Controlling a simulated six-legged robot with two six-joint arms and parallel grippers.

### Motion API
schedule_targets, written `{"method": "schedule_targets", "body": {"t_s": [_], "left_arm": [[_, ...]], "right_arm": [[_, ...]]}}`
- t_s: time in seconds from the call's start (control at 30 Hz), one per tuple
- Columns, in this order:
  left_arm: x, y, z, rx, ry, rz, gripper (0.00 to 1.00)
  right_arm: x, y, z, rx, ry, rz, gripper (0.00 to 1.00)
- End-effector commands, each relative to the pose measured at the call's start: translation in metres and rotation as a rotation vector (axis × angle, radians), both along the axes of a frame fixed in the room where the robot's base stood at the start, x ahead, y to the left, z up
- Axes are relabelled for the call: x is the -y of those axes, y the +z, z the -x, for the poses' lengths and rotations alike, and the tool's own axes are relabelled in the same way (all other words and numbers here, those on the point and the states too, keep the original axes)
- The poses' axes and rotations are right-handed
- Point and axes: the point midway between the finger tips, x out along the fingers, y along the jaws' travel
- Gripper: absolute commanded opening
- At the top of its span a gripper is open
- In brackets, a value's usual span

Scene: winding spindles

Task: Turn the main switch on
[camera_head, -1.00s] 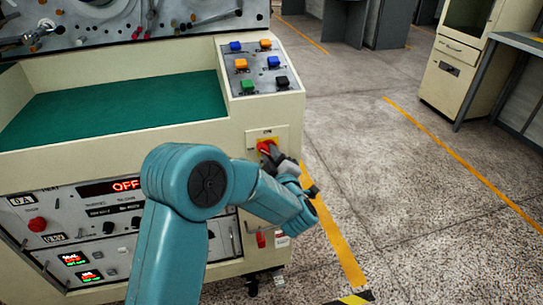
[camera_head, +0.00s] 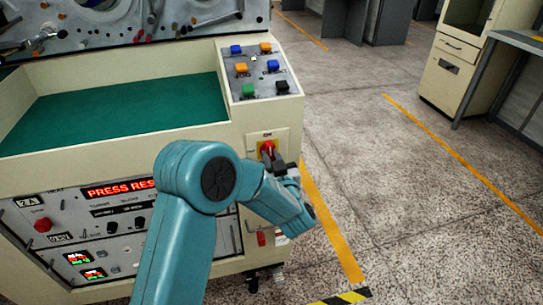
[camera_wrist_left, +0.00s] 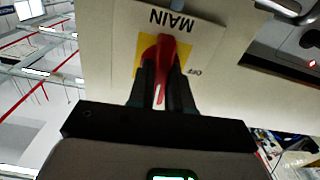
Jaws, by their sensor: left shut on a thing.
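The main switch is a red handle (camera_head: 267,148) on a yellow plate, set on the cream front of the machine below the button panel. In the head view the handle points up toward the "ON" mark. My left gripper (camera_head: 276,160) is at the switch, and its arm partly covers it. In the left wrist view the red handle (camera_wrist_left: 160,68) stands between the two dark fingers of my left gripper (camera_wrist_left: 160,95), which are shut on it. The "MAIN" label appears upside down there. My right gripper is not in view.
The display (camera_head: 118,188) on the machine's front reads "PRESS RES", cut off by my arm. A panel with several coloured buttons (camera_head: 258,70) is above the switch. Open floor with a yellow line (camera_head: 330,220) lies to the right.

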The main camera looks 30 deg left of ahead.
Motion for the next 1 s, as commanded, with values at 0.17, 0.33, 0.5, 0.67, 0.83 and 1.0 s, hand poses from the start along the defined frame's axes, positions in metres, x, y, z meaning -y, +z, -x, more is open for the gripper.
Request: {"method": "schedule_targets", "body": {"t_s": [0.17, 0.33, 0.5, 0.67, 0.83, 1.0], "left_arm": [[0.0002, -0.0005, 0.0, -0.042, -0.001, -0.033, 0.0], [0.0001, -0.001, 0.0, -0.06, -0.001, -0.049, 0.0], [0.0001, -0.0013, 0.0001, -0.064, -0.001, -0.052, 0.0], [0.0001, -0.0014, 0.0001, -0.064, 0.0, -0.051, 0.0], [0.0, -0.0013, 0.0002, -0.063, 0.0, -0.051, 0.45], [-0.0001, -0.0008, 0.0001, -0.061, 0.0, -0.05, 0.45]], "right_arm": [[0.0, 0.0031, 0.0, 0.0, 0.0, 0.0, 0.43], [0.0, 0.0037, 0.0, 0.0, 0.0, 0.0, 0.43], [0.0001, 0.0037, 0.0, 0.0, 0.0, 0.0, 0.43], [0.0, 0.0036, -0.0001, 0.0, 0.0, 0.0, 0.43], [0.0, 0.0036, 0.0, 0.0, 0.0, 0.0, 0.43], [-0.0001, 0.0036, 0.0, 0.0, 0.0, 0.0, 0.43]]}}
